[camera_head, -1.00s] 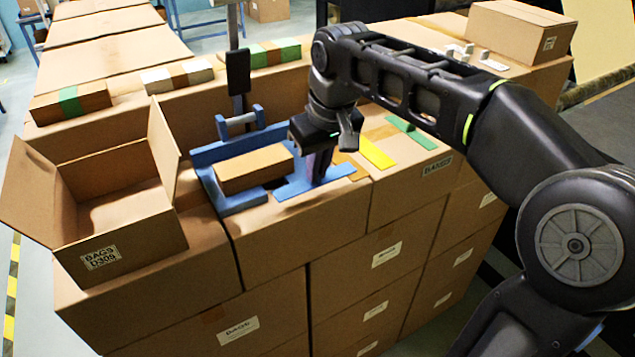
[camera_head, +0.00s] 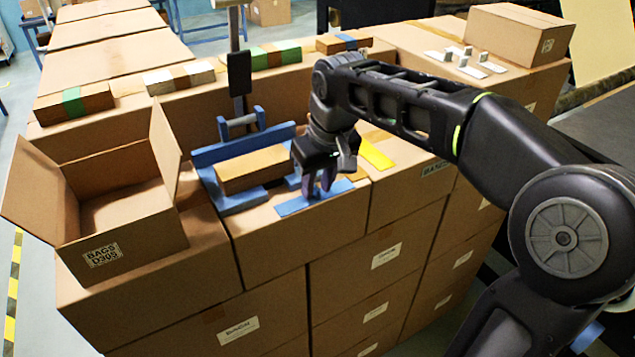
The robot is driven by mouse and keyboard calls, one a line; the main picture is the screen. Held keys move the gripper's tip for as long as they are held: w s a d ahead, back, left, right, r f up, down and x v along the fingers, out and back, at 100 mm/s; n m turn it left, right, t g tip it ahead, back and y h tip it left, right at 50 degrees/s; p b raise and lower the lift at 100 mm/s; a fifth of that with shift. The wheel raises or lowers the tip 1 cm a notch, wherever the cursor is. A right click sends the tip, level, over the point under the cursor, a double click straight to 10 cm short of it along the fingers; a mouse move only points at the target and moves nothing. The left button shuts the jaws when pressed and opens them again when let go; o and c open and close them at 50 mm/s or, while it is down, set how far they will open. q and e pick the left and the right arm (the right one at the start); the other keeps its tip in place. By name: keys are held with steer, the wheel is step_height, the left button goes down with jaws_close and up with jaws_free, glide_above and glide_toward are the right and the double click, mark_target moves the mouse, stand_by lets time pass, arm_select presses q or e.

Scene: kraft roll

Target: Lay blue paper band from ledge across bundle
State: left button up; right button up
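The bundle (camera_head: 252,168) is a flat brown kraft stack lying in a blue jig (camera_head: 243,203) on a carton. The blue paper band (camera_head: 291,207) is a flat strip to the right of the bundle, close to the carton top; whether it touches is unclear. My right gripper (camera_head: 318,190) points down over the middle of the band, right of the bundle. Its fingers reach the band and appear to hold it; the contact is partly hidden. The band does not cross the bundle. My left gripper is out of view.
A yellow band (camera_head: 376,154) lies to the right, behind my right gripper. An open carton (camera_head: 120,235) stands left of the jig. Banded bundles (camera_head: 74,102) line the raised back boxes. A dark post (camera_head: 238,75) rises behind the jig. A closed box (camera_head: 520,35) is at back right.

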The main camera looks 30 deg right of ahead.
steer(key=shift+r, duration=0.4)
steer(key=b+v, duration=0.1)
steer(key=v, duration=0.6)
stand_by(0.3)
